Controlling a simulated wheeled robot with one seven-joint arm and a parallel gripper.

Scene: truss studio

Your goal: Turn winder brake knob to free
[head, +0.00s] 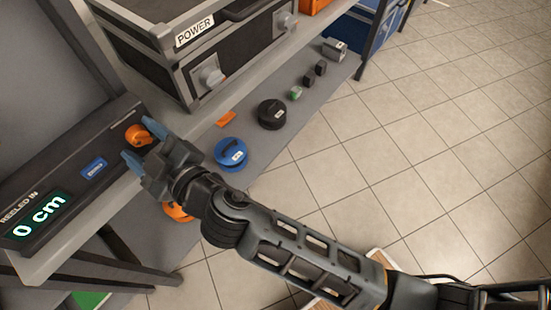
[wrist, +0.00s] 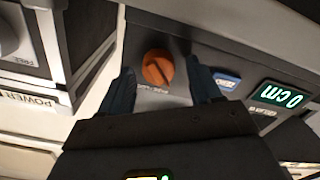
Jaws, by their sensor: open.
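The orange knob (head: 138,135) sits on the dark winder panel (head: 62,185) at the left. It also shows in the wrist view (wrist: 158,68), round with a raised grip bar; the small label beside it is too blurred to read. My gripper (head: 138,143) is open in front of the knob, its two blue fingers on either side. In the wrist view the fingers (wrist: 160,88) flank the knob with gaps to both sides, and nothing is held. Whether the fingertips reach past the knob's face is unclear.
A blue button (head: 94,168) and a display reading 0 cm (head: 42,217) are beside the knob. A black case (head: 215,60) labelled POWER stands close by. Blue (head: 231,153) and black (head: 272,114) round items lie on the lower shelf. The tiled floor at right is open.

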